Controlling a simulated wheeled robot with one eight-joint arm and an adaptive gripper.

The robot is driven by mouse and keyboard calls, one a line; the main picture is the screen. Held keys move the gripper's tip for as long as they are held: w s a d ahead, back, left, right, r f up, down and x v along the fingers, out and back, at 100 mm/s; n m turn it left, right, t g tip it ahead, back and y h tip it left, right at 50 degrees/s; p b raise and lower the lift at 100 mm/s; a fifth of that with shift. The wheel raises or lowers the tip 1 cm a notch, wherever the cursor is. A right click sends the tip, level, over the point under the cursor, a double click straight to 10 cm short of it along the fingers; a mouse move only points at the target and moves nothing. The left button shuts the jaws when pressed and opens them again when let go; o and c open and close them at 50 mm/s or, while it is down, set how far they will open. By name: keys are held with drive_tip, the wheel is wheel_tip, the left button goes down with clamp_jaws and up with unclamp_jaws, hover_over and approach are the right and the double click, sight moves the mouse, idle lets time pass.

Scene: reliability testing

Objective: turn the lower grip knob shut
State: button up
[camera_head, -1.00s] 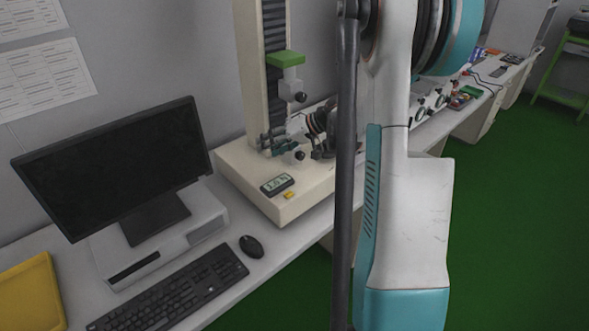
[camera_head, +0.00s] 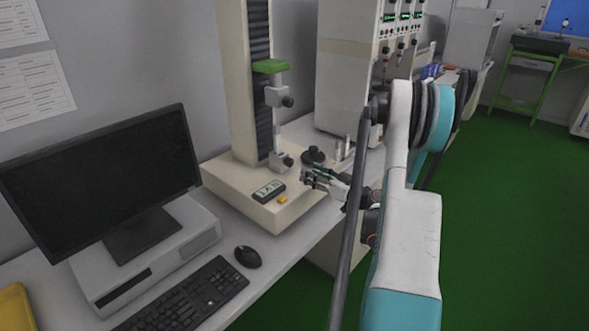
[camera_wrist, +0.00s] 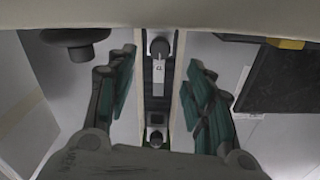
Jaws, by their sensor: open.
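The tester's lower grip (camera_head: 277,160) is a small grey block low on the column, with a dark round lower grip knob (camera_head: 288,162). My gripper (camera_head: 308,177) is open and empty, to the right of the knob and slightly below it in the head view, with a small gap between them. The wrist view shows the scene upside down. There the lower knob (camera_wrist: 160,47) appears between the two teal-padded fingers (camera_wrist: 162,68), ahead of them; contact is not visible. The upper grip knob (camera_head: 287,101) is higher on the column and also shows in the wrist view (camera_wrist: 155,139).
The tester base (camera_head: 235,200) carries a display (camera_head: 269,190) and a yellow button (camera_head: 283,199). A black round knob-like part (camera_head: 314,154) stands right of the lower grip. A monitor (camera_head: 105,180), keyboard (camera_head: 190,293) and mouse (camera_head: 248,257) are at left.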

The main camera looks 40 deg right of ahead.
sight(291, 164)
drive_tip(key=w, duration=0.2)
drive_tip(key=w+b, duration=0.1)
drive_tip(key=w, duration=0.2)
drive_tip(key=w+b, duration=0.1)
drive_tip(key=w, duration=0.2)
drive_tip(key=shift+w+a, duration=0.25)
drive_tip(key=shift+a, duration=0.05)
drive_tip(key=c, duration=1.1)
